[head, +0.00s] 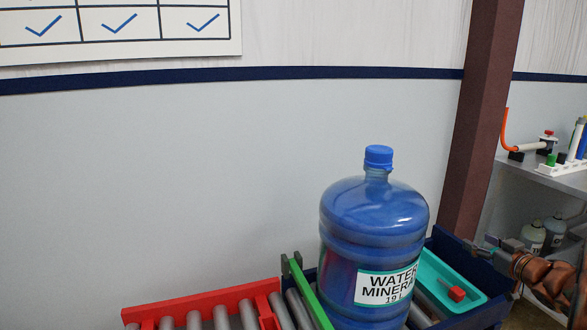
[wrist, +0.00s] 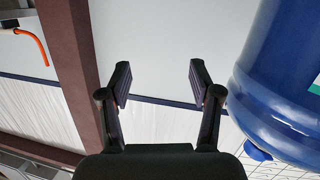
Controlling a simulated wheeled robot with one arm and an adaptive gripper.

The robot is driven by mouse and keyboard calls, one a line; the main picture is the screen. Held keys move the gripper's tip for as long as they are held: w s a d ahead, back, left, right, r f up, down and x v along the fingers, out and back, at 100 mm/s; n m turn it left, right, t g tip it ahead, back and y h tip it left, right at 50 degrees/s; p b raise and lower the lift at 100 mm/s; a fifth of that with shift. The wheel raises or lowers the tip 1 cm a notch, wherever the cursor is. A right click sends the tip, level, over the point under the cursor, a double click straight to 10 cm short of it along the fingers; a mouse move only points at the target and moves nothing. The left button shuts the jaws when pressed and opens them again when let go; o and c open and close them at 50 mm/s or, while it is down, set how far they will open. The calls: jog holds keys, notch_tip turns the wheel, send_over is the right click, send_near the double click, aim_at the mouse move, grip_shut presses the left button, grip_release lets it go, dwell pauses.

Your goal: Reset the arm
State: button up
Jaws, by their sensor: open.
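My gripper (wrist: 161,83) is open and empty in the wrist view, its two dark fingers spread apart with only wall between them. A large blue water jug (head: 374,235) with a blue cap and a white label stands upright by the rollers in the head view. It also shows at the right of the wrist view (wrist: 285,85), upside down, beside the fingers and apart from them. In the head view I cannot clearly make out my fingertips.
A roller conveyor (head: 205,308) with a red side rail and a green bar runs left of the jug. A turquoise tray (head: 432,266) holding a red piece lies right of it. A brown pillar (head: 482,120) and a shelf (head: 565,180) stand further right.

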jog(key=s+a+f+m+g+h, duration=0.1)
jog(key=s+a+f+g, duration=0.35)
jog(key=s+a, duration=0.8)
jog(key=s+a+f+m+g+h, duration=0.1)
jog(key=s+a+g, duration=0.7)
jog(key=s, duration=0.9)
jog(key=s+a+f+m+g+h, duration=0.15)
jog(key=s+a+g, duration=0.45)
jog(key=s+a, duration=0.7)
notch_tip(320, 180, up, 20)
jog(key=s+d+p, duration=0.2)
jog(key=p, duration=1.6)
jog(key=shift+s+d+f+t+y+p, duration=0.25)
jog(key=shift+t+y+p, duration=0.1)
jog(key=shift+t+p, duration=0.1)
